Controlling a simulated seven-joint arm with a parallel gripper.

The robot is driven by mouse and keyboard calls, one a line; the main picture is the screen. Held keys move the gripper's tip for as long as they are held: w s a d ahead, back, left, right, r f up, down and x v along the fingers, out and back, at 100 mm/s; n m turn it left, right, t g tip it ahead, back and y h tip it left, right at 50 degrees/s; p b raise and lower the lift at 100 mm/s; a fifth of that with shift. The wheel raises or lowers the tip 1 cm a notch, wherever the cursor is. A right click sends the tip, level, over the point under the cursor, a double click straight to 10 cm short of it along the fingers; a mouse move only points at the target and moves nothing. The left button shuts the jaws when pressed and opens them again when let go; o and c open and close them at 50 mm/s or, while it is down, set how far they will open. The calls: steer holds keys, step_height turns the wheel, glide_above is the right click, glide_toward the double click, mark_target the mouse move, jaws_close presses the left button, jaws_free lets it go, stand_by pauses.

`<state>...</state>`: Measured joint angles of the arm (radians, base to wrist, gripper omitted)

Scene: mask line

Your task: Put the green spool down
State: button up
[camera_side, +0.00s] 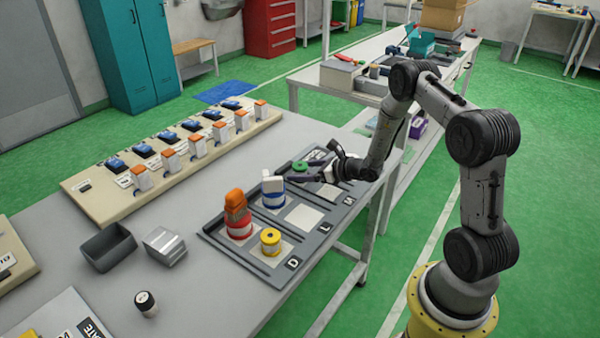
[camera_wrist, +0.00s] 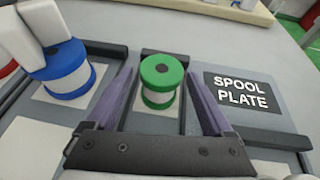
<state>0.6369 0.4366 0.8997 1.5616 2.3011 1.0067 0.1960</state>
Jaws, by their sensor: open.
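The green spool (camera_wrist: 162,82), green at both ends with a white middle, stands upright on a white square of the grey spool plate (camera_wrist: 285,125). In the side view its green top (camera_side: 301,166) shows at the plate's far end, partly hidden by my gripper. My gripper (camera_side: 296,175) is open. In the wrist view its two purple fingers stand on either side of the green spool, with a visible gap on each side.
The blue spool (camera_wrist: 66,76), with a white block on top, stands left of the green one. A red spool (camera_side: 238,228) under an orange block and a yellow spool (camera_side: 270,241) stand nearer. A white square (camera_side: 304,217) is empty. A grey bin (camera_side: 108,250) sits left.

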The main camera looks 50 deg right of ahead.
mark_target(300, 165)
steer(key=shift+w+a+f, duration=0.1)
steer(key=shift+w+f, duration=0.1)
steer(key=shift+w, duration=0.3)
jaws_close()
steer(key=shift+r, duration=0.15)
steer(key=shift+r, duration=0.3)
step_height(300, 165, up, 2)
steer(key=shift+r, duration=0.15)
steer(key=s+a+r, duration=0.5)
steer(key=s+r, duration=0.4)
steer(key=s, duration=0.4)
steer(key=shift+r, duration=0.4)
